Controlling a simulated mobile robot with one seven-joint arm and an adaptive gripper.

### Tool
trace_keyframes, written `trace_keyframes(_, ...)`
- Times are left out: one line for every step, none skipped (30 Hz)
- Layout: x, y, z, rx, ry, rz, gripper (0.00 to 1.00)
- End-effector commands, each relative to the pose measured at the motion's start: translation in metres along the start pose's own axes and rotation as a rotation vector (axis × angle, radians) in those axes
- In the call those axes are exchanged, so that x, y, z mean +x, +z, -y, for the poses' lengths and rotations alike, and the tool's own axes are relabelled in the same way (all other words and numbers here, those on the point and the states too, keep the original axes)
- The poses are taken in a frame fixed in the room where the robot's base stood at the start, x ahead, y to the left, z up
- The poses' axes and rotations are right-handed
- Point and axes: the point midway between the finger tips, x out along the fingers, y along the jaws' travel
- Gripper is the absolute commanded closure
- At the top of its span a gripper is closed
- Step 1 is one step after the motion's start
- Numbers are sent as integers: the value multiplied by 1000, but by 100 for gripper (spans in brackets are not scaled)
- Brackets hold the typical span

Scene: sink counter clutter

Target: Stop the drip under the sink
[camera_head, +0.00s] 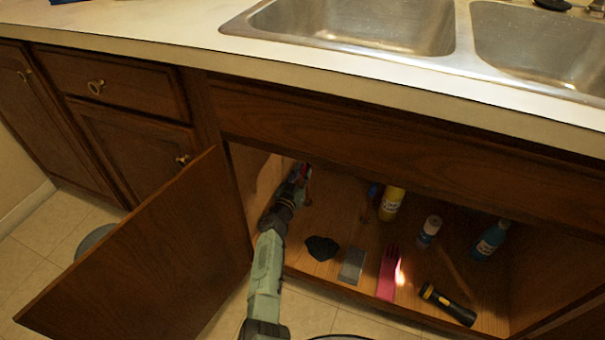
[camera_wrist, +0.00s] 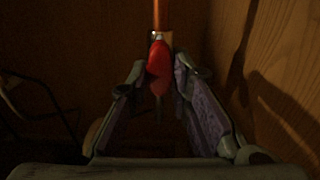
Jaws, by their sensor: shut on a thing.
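The red valve handle (camera_wrist: 159,58) sits on a copper pipe (camera_wrist: 158,14) in the wrist view. My gripper (camera_wrist: 161,75) has its two fingers on either side of the handle and is shut on it. In the head view my gripper (camera_head: 299,174) is at the back left inside the open sink cabinet (camera_head: 335,213), and a little red shows beside it. The wrist view is dark, so the handle's lower end and the finger contact are hard to make out. No drip can be made out.
The cabinet floor holds a yellow bottle (camera_head: 391,206), a white-capped bottle (camera_head: 429,232), a blue bottle (camera_head: 490,240), a black cloth-like thing (camera_head: 321,248), a grey sponge (camera_head: 352,266), a pink glove (camera_head: 387,274) and a flashlight (camera_head: 447,303). The open door (camera_head: 145,255) stands left of my arm.

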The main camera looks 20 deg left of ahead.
Motion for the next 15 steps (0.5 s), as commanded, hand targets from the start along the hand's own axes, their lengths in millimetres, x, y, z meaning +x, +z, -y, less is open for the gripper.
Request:
trace_keyframes(0, 0, 0, 0, 1, 0, 100)
trace_keyframes(0, 0, 0, 1, 1, 0, 100)
trace_keyframes(0, 0, 0, 4, 1, 0, 100)
trace_keyframes(0, 0, 0, 7, 1, 0, 100)
trace_keyframes(0, 0, -1, 12, 1, 0, 100)
trace_keyframes(0, 0, -1, 20, 1, 0, 100)
trace_keyframes(0, 0, -1, 29, 1, 0, 100)
trace_keyframes(0, 0, -1, 38, 0, 0, 100)
trace_keyframes(0, 0, -1, 53, 0, 0, 100)
trace_keyframes(0, 0, -1, 67, 0, 0, 100)
trace_keyframes(0, -1, -1, 81, 0, 0, 100)
trace_keyframes(0, -1, -1, 104, 0, 0, 100)
trace_keyframes(0, -1, -1, 124, 0, 0, 100)
trace_keyframes(0, -1, -1, 144, 0, -1, 100)
trace_keyframes(0, -1, -2, 175, 0, -1, 100)
